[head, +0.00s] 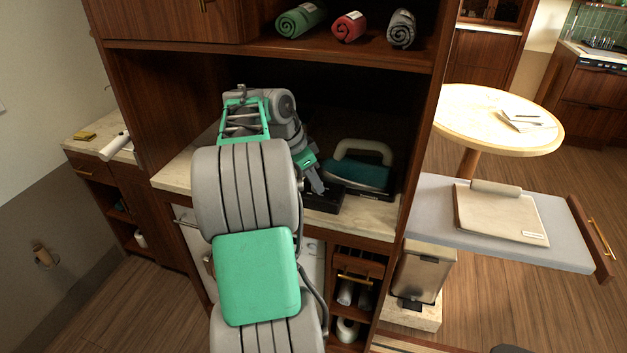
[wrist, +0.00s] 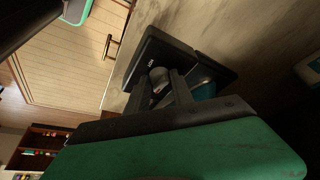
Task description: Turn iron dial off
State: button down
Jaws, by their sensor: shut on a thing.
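The iron (head: 360,172), teal with a pale handle, sits on a dark base (head: 322,199) on the counter inside the cabinet nook. In the wrist view the black base (wrist: 180,48) carries the white word "HOT" near its edge, and a teal part of the iron (wrist: 204,89) shows beside the fingers. A grey dial (wrist: 158,78) sits between my fingertips. My gripper (head: 317,186) reaches down to the front of the base, and its fingers (wrist: 163,88) are closed on the dial. The dial's marks and setting are hidden or too small to read.
Rolled green (head: 300,20), red (head: 349,27) and grey (head: 401,28) towels lie on the shelf above. The nook's right wall stands close to the iron. A pulled-out board (head: 430,205) with a beige folder is at the right. The marble counter (head: 372,218) is bare in front.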

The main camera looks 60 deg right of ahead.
jog(key=shift+n+b, duration=0.3)
jog(key=shift+b, duration=0.05)
jog(key=n+b, duration=0.1)
jog(key=n+t+b, duration=0.1)
jog(key=n+b, duration=0.2)
jog(key=shift+s+f+t+h, duration=0.15)
jog(key=shift+s+t+h, duration=0.15)
jog(key=shift+h, duration=0.1)
jog(key=n+b, duration=0.1)
jog(key=n, duration=0.1)
jog(key=n+t+b, duration=0.2)
jog(key=n, duration=0.1)
jog(key=shift+s+n, duration=0.25)
jog(key=shift+n, duration=0.05)
jog(key=n, duration=0.1)
jog(key=n+t, duration=0.1)
jog(key=n, duration=0.2)
jog(key=shift+s+r+t+y, duration=0.15)
jog(key=shift+r+t+y, duration=0.15)
jog(key=shift+r+t, duration=0.1)
jog(key=shift+d+f+n+t+y+p, duration=0.1)
jog(key=shift+n+t+y+p, duration=0.15)
jog(key=shift+n+p, duration=0.7)
jog(key=shift+d+f+n+t+y+p, duration=0.1)
jog(key=shift+n+t+y+p, duration=0.15)
jog(key=shift+n+p, duration=0.7)
jog(key=shift+n, duration=0.4)
jog(key=c, duration=1.1)
grip_release()
